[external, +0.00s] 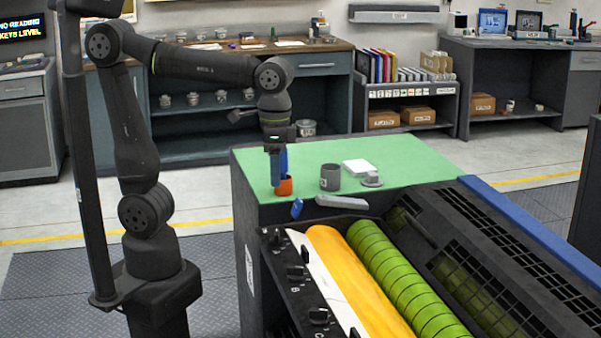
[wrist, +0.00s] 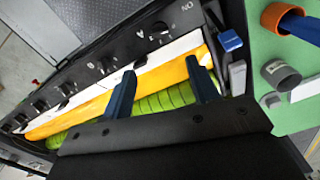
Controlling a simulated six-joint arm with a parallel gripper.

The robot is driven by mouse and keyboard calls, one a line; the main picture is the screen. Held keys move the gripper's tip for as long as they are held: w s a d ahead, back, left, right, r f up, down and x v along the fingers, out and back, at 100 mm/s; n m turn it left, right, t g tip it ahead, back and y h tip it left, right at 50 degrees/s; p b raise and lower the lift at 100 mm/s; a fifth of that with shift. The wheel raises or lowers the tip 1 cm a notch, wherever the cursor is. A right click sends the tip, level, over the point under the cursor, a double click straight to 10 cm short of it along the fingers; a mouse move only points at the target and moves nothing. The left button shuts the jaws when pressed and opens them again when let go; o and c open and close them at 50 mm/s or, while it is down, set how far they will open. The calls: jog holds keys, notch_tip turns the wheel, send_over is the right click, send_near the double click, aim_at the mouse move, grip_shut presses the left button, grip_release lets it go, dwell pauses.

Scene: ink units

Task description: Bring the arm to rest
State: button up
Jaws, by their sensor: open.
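My gripper (external: 277,182) hangs pointing down from my arm at the near left of the green-topped counter (external: 410,155). In the wrist view its two blue fingers (wrist: 160,68) are spread apart with nothing between them. Beyond them lie the press's orange roller (wrist: 75,117) and green roller (wrist: 160,101). In the external view the fingers overlap an orange cup (external: 286,187). The wrist view shows this cup (wrist: 272,17) off to the upper right, with a blue-handled tool (wrist: 302,28) in it; the gripper is apart from both.
A grey cup (external: 330,178), a white block (external: 357,167) and a small grey piece (external: 372,180) stand on the green top. A blue piece (external: 297,208) and a light grey bar (external: 341,203) are at the press edge. Black knobs (external: 318,316) line the press side.

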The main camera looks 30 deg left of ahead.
aim_at(278, 231)
notch_tip(278, 231, down, 14)
jog(key=shift+r, duration=0.1)
jog(key=shift+f, duration=0.35)
jog(key=m, duration=0.4)
notch_tip(278, 231, up, 18)
notch_tip(278, 231, down, 18)
jog(key=n, duration=0.4)
jog(key=shift+r+n, duration=0.25)
jog(key=shift+n, duration=0.05)
jog(key=o, duration=0.5)
jog(key=shift+w+r, duration=0.2)
jog(key=o, duration=0.5)
jog(key=w+r, duration=0.3)
jog(key=shift+w+d+r, duration=0.2)
jog(key=shift+w+d, duration=0.05)
jog(key=shift+w, duration=0.1)
jog(key=w+a+r+n, duration=0.1)
jog(key=w+a+r, duration=0.4)
jog(key=w+r, duration=0.45)
jog(key=w+a+r+n, duration=0.1)
jog(key=w+a+r, duration=0.45)
jog(key=r, duration=0.65)
notch_tip(278, 231, down, 10)
jog(key=shift+w+d+r, duration=0.1)
jog(key=shift+w, duration=0.05)
